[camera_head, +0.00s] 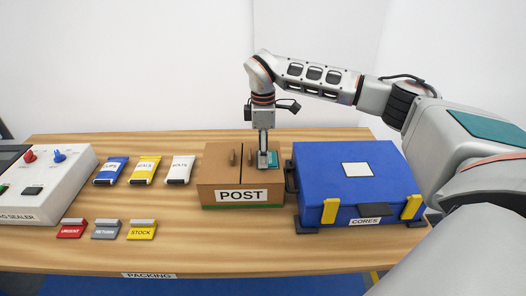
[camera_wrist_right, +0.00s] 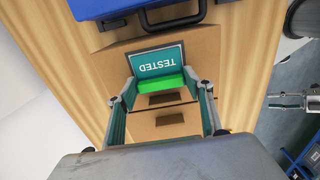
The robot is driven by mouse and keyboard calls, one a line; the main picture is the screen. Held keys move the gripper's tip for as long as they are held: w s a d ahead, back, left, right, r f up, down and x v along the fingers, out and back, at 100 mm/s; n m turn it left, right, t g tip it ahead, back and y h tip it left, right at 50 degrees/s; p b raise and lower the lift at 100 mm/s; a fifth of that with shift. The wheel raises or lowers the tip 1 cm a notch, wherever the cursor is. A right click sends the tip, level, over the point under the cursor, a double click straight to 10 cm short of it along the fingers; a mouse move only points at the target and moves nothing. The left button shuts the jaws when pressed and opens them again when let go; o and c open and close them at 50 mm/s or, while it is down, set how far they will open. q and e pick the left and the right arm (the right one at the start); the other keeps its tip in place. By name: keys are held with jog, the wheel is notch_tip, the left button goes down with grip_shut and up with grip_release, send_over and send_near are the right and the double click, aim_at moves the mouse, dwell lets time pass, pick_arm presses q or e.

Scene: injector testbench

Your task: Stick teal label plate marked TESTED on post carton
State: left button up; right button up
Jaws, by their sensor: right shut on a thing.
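The teal label plate marked TESTED (camera_wrist_right: 158,61) is in my right gripper, its lettering upside down in the wrist view. My right gripper (camera_head: 264,164) is shut on the plate by its bright green strip (camera_wrist_right: 160,83). In the head view the plate (camera_head: 272,158) shows just right of the fingers, over the right part of the post carton's top. The brown post carton (camera_head: 209,194) has a white POST sign on its front and two handles on top; it also shows in the wrist view (camera_wrist_right: 205,48). Whether the plate touches the carton I cannot tell.
A blue CORES case (camera_head: 320,165) stands close right of the carton. Blue, yellow and white packets (camera_head: 145,170) lie to the left, with red, grey and yellow tags (camera_head: 107,230) in front. A bag sealer (camera_head: 48,190) stands far left. Bare wood lies before the carton.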

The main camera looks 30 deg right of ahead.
jog(key=shift+f, duration=0.1)
jog(key=o, duration=0.9)
jog(key=shift+o, duration=0.2)
